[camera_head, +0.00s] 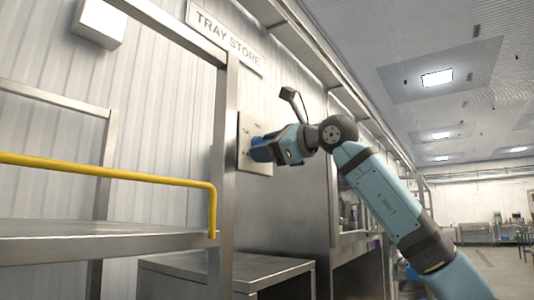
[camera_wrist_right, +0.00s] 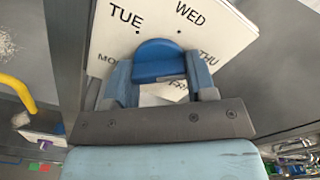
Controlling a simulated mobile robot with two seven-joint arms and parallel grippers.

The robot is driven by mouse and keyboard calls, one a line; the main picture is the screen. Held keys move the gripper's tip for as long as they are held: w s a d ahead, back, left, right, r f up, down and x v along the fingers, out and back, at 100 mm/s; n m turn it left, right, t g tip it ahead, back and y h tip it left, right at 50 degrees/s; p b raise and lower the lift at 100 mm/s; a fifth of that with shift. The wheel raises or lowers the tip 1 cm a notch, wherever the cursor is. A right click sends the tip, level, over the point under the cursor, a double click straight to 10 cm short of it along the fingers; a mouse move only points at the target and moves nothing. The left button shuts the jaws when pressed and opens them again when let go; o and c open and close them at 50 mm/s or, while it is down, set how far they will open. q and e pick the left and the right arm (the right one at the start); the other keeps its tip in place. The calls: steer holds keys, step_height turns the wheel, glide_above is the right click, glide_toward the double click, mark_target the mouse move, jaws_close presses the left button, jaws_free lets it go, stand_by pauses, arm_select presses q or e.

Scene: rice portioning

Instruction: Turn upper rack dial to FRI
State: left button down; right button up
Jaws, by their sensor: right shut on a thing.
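The blue dial (camera_wrist_right: 158,58) sits on a pale square plate in the right wrist view. The plate (camera_wrist_right: 100,40) carries the words TUE, WED and THU, with MON and FRI partly covered. In the head view the plate (camera_head: 244,128) is fixed to the wall side beside the metal post. My right gripper (camera_wrist_right: 160,78) is shut on the dial, one finger on each side of it. In the head view my right gripper (camera_head: 262,150) meets the plate and hides most of the dial. I cannot tell which day the dial points at. My left gripper is not in view.
A metal rack with a yellow rail (camera_head: 110,168) stands at the left, close to the plate. A TRAY STORE sign (camera_head: 225,38) hangs above. A steel table (camera_head: 225,268) is below. Open floor (camera_head: 490,258) shows at the far right.

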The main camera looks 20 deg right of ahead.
steer(key=m+b, duration=0.1)
steer(key=m, duration=0.2)
steer(key=shift+f, duration=0.1)
steer(key=shift+m+b, duration=0.4)
steer(key=shift+m, duration=0.5)
steer(key=m+b, duration=0.1)
steer(key=m, duration=0.1)
steer(key=shift+s+a+m, duration=0.1)
steer(key=shift+a+m, duration=0.05)
steer(key=shift+m, duration=0.15)
steer(key=m+b, duration=0.1)
steer(key=m, duration=0.2)
steer(key=shift+m, duration=0.3)
steer(key=shift+s+a+m+b, duration=0.1)
steer(key=shift+m+b, duration=0.5)
steer(key=shift+m, duration=0.3)
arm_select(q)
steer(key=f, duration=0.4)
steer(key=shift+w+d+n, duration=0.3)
arm_select(e)
steer(key=shift+m, duration=0.5)
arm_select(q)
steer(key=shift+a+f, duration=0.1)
arm_select(e)
steer(key=o, duration=0.9)
